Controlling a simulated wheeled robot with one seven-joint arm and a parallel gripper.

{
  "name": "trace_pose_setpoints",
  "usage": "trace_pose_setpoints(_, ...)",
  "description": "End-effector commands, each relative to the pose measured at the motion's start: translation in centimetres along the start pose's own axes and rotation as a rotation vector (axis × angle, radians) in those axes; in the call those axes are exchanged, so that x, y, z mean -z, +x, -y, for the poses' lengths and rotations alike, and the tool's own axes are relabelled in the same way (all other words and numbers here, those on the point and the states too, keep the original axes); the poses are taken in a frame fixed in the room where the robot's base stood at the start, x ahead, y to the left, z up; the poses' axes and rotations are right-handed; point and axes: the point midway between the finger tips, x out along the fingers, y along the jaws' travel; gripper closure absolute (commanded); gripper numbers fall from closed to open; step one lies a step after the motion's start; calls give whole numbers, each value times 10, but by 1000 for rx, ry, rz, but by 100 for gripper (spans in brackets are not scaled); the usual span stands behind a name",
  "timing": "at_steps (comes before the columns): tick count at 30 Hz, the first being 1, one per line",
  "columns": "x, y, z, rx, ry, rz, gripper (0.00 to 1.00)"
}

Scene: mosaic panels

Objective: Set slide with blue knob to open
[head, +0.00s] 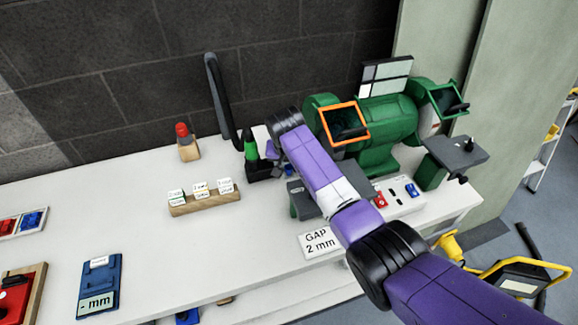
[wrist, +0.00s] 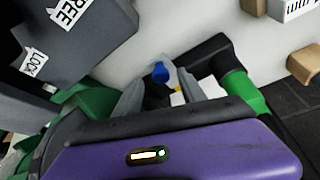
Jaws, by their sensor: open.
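A blue knob (wrist: 160,72) shows in the wrist view, beyond and between the two grey fingertips of my gripper (wrist: 164,92). The gripper is open, and I cannot tell whether a finger touches the knob. In the head view my purple arm reaches over the bench to the front of the green grinder (head: 375,125).
A dark grey block with LOCK and FREE labels (wrist: 72,12) is close at the left in the wrist view. A green cylinder on a black base (wrist: 243,92) stands close at the right. A GAP 2 mm card (head: 319,241) and label stand (head: 204,204) sit on the bench.

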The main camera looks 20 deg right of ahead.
Motion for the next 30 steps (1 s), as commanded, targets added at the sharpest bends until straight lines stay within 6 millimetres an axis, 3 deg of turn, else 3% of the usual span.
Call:
trace_pose_setpoints(12,-1,-53,0,0,0,-1,52)
trace_pose_setpoints(30,-1,-59,-1,-1,0,1,52)
